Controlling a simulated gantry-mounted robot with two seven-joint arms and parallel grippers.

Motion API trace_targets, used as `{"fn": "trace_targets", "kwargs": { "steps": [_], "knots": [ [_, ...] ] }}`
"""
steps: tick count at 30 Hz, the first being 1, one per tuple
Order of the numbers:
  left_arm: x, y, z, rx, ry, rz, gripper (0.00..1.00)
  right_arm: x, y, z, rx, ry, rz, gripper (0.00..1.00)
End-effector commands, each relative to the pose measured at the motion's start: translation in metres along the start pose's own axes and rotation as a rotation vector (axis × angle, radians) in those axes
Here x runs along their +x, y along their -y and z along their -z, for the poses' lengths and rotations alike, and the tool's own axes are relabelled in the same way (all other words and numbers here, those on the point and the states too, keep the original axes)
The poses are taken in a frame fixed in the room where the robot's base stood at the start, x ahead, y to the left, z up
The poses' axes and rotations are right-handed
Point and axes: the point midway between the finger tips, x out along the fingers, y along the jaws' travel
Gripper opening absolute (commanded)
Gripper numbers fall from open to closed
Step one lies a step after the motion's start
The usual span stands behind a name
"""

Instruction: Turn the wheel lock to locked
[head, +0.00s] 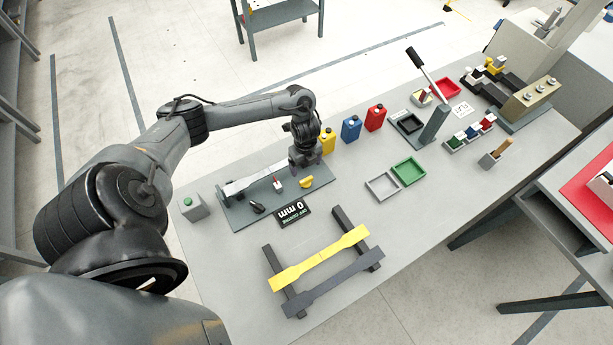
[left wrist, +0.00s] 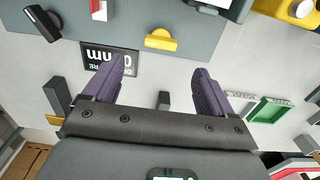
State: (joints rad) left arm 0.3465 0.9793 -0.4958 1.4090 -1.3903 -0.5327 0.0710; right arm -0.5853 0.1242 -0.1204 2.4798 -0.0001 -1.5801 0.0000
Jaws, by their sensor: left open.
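No part carries a readable wheel lock label. A grey fixture plate (head: 235,213) bears a yellow knob (head: 306,182), a black knob (head: 257,206) and a small red-and-white part (head: 278,183). In the left wrist view the yellow knob (left wrist: 160,40), the black knob (left wrist: 42,22) and the red-and-white part (left wrist: 98,10) show beyond the fingers. My left gripper (head: 303,160) hangs over the right end of the plate. In the wrist view its fingers (left wrist: 158,68) are apart with nothing gripped between them. My right gripper is out of view.
A black "0 mm" sign (head: 293,213) lies before the plate. Yellow, blue (head: 351,128) and red (head: 375,117) canisters stand behind, the yellow one (head: 327,141) close to my gripper. A rack with a yellow bar (head: 318,258) stands in front. A green tray (head: 408,171) lies right.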

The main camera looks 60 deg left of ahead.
Motion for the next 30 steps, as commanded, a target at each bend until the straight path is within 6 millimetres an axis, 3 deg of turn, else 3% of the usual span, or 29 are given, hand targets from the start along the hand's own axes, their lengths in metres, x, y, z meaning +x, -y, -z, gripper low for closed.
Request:
{"fn": "trace_targets", "kwargs": {
  "steps": [16, 21, 30],
  "knots": [
    [0.082, 0.000, 0.002, -0.002, -0.003, 0.000, 0.85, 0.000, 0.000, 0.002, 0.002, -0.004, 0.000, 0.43],
    [0.095, 0.001, 0.002, -0.001, -0.003, 0.001, 0.85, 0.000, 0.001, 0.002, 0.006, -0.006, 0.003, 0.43],
    [0.099, 0.001, 0.002, 0.000, -0.002, 0.002, 0.85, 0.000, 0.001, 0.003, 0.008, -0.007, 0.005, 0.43]
  ]
}}
